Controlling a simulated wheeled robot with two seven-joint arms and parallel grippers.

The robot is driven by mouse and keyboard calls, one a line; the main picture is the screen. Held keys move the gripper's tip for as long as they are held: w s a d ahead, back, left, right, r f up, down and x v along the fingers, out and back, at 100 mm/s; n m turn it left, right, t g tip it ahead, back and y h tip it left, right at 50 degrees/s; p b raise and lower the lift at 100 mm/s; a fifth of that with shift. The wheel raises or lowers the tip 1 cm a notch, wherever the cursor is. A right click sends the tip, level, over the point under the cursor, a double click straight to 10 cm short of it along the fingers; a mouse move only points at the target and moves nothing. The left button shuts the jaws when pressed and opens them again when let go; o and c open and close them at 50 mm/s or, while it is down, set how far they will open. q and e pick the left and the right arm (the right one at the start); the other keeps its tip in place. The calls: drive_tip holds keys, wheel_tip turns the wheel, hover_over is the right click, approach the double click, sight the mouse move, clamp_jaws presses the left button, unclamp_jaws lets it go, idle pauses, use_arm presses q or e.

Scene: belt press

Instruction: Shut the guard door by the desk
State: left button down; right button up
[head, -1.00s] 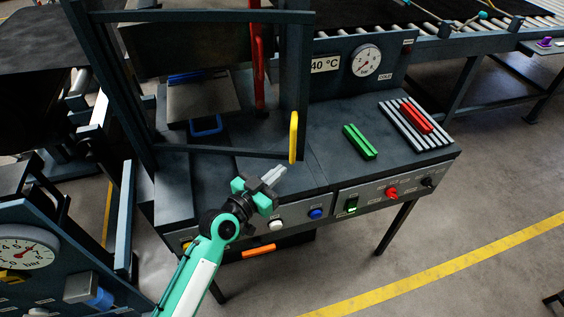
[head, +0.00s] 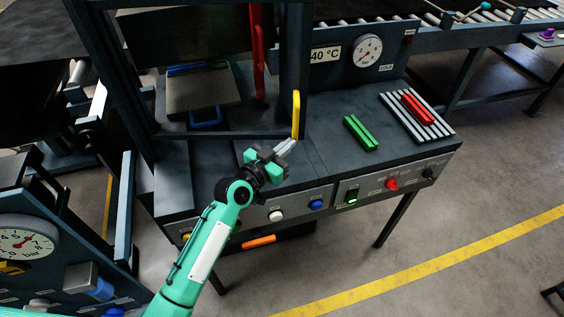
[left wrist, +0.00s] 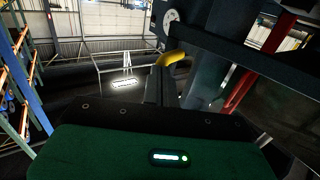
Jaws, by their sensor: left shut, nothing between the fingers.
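The guard door (head: 228,135) is a dark frame with open middle above the left part of the desk (head: 322,184). Its yellow handle (head: 296,114) stands upright at the frame's lower right corner. My left gripper (head: 291,145) is shut and empty, with its fingertips just below the handle; I cannot tell whether they touch the frame. In the left wrist view the yellow handle (left wrist: 173,60) shows just beyond the fingers. My right gripper is not in view.
A green block (head: 361,133) lies on the desk, and a red block (head: 417,107) lies on a grey slatted rack (head: 399,106). Buttons and switches line the desk's front panel. A red upright bar (head: 257,55) stands behind the door frame. A gauge (head: 368,50) is at the back.

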sight(289, 132)
use_arm(q)
drive_tip(key=w, duration=0.2)
drive_tip(key=w+b, duration=0.1)
drive_tip(key=w, duration=0.2)
drive_tip(key=shift+w+d+b, duration=0.3)
drive_tip(key=w+y, duration=0.1)
drive_tip(key=w, duration=0.1)
drive_tip(key=w+n+t, duration=0.1)
drive_tip(key=w, duration=0.1)
drive_tip(key=w+n+y, duration=0.1)
drive_tip(key=w, duration=0.1)
drive_tip(key=shift+w+a+t+y+p, duration=0.15)
drive_tip(key=shift+w+t+y+p, duration=0.05)
drive_tip(key=shift+t+y+p, duration=0.15)
drive_tip(key=shift+s+a, duration=0.1)
drive_tip(key=shift+s, duration=0.05)
